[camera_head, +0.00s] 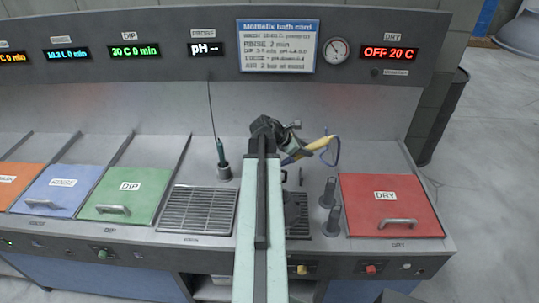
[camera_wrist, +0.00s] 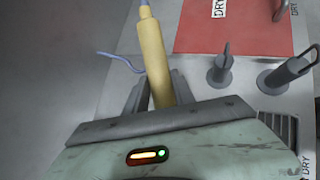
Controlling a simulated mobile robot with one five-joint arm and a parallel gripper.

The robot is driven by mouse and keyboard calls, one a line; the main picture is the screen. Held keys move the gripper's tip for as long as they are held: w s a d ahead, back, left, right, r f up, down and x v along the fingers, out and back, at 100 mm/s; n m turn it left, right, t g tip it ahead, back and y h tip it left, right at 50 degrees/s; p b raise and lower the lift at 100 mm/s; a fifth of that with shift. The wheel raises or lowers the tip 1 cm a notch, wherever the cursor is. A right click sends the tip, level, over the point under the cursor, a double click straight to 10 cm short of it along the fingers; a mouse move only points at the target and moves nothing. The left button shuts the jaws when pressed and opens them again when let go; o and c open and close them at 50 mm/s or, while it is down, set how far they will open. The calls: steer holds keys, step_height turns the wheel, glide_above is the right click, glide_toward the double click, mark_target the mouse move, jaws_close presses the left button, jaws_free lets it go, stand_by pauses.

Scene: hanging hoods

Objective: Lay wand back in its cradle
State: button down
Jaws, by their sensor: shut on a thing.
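The wand is a yellow rod with a blue cord at its end, seen in the head view (camera_head: 319,144) and the wrist view (camera_wrist: 153,55). My gripper (camera_head: 298,147) is shut on it, its grey fingers on either side of the rod in the wrist view (camera_wrist: 158,88). The wand is held above the counter near the back wall, tilted. The cradle appears to be two grey upright posts, a rear one (camera_head: 328,192) and a front one (camera_head: 331,221), left of the red DRY lid. Both posts also show in the wrist view (camera_wrist: 220,68), apart from the wand. The wand's lower end is hidden by my gripper.
The red DRY lid (camera_head: 390,200) lies right of the posts. A dark grate (camera_head: 297,212) is partly hidden behind my arm. A pH probe in a holder (camera_head: 222,170) and a drain grate (camera_head: 197,210) are to the left. The green DIP lid (camera_head: 124,194) is farther left.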

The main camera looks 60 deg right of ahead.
steer(key=shift+w+a+r, duration=0.25)
steer(key=shift+w+a, duration=0.2)
steer(key=shift+a, duration=0.1)
steer(key=shift+d+f, duration=0.2)
steer(key=shift+d, duration=0.1)
steer(key=w+f+m+y+b, duration=0.1)
steer(key=w+f+b, duration=0.1)
steer(key=f, duration=0.1)
steer(key=w+f+m+t+y+b, duration=0.1)
steer(key=w+f, duration=0.1)
steer(key=f, duration=0.2)
steer(key=w+f+m+t+y+b, duration=0.1)
steer(key=w+f+m+y+b, duration=0.1)
steer(key=w+f, duration=0.1)
steer(key=shift+f+b, duration=0.3)
steer(key=shift+f, duration=0.35)
steer(key=shift+w, duration=0.1)
steer(key=shift+f+b, duration=1.25)
